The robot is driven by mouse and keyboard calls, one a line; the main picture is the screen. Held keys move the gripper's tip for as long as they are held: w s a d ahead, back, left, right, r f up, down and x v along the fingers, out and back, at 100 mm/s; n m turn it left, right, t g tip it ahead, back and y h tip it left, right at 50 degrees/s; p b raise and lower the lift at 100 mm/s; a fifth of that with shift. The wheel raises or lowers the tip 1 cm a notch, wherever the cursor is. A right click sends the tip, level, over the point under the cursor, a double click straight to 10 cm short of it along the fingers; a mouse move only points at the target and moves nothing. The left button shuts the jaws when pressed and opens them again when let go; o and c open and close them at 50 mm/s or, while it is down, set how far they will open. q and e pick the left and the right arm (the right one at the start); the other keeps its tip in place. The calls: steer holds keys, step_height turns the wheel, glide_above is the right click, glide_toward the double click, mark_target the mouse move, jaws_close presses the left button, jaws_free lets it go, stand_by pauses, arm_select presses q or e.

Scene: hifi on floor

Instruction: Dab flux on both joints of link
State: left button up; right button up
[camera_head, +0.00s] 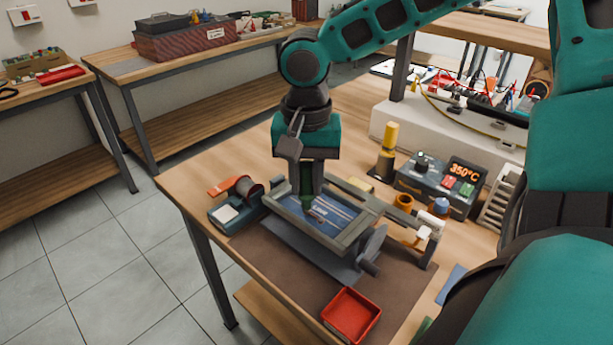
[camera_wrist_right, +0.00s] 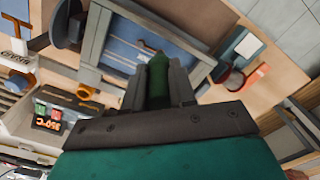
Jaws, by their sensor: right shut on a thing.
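A blue board (camera_head: 325,214) with pale stripes lies inside a grey rectangular holder (camera_head: 297,240) on the bench. It also shows in the right wrist view (camera_wrist_right: 122,42). My right gripper (camera_head: 307,188) points down over the board's left part and is shut on a green flux pen (camera_head: 307,200). The pen's tapered tip (camera_wrist_right: 158,58) points at the board. I cannot tell whether it touches. The joints of the link are too small to make out, and the gripper hides part of the board. My left gripper is not in view.
A station reading 350°C (camera_head: 438,180) and a yellow-handled tool (camera_head: 388,148) stand to the right. A red tray (camera_head: 351,315) sits at the front of the brown mat (camera_head: 300,282). The holder's crank (camera_head: 371,250) sticks out at front right.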

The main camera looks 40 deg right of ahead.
mark_target(306, 165)
steer(key=shift+f, duration=0.4)
steer(key=shift+s+f, duration=0.1)
stand_by(1.4)
step_height(306, 165, up, 5)
steer(key=p, duration=0.4)
steer(key=shift+f, duration=0.2)
